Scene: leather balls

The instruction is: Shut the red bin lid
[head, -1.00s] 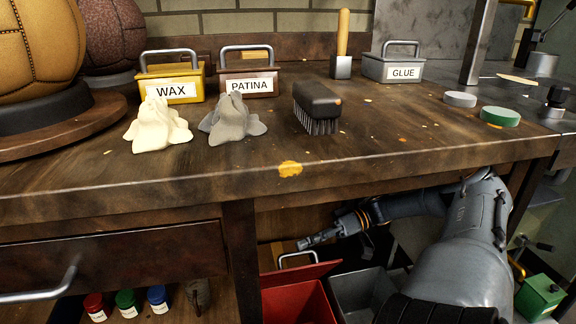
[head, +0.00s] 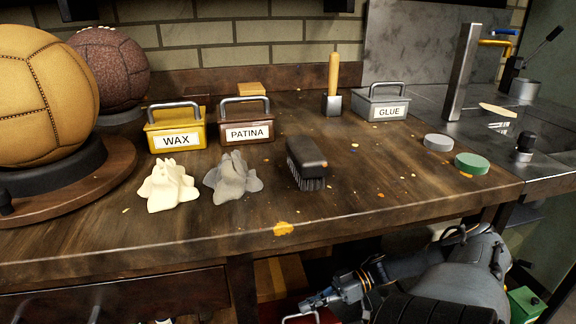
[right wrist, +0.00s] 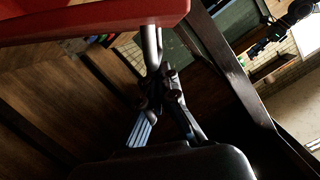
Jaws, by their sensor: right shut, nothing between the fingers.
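The red bin lid (head: 328,316) shows only as a sliver at the bottom edge of the head view, with its metal handle (head: 300,317) beside it. The rest of the bin is out of that view. My right gripper (head: 312,304) is below the workbench front, close to the handle, shut and empty. In the right wrist view a red panel (right wrist: 90,20), which looks like the lid, fills the upper left. A grey bar (right wrist: 151,45) runs from it down to my dark fingers (right wrist: 160,88). Whether they touch is unclear. My left gripper is not in view.
The workbench (head: 390,210) overhangs my right arm. On it stand the wax tin (head: 175,128), patina tin (head: 246,120), glue tin (head: 383,102), a brush (head: 306,160) and two crumpled cloths. A green box (head: 526,303) sits at lower right.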

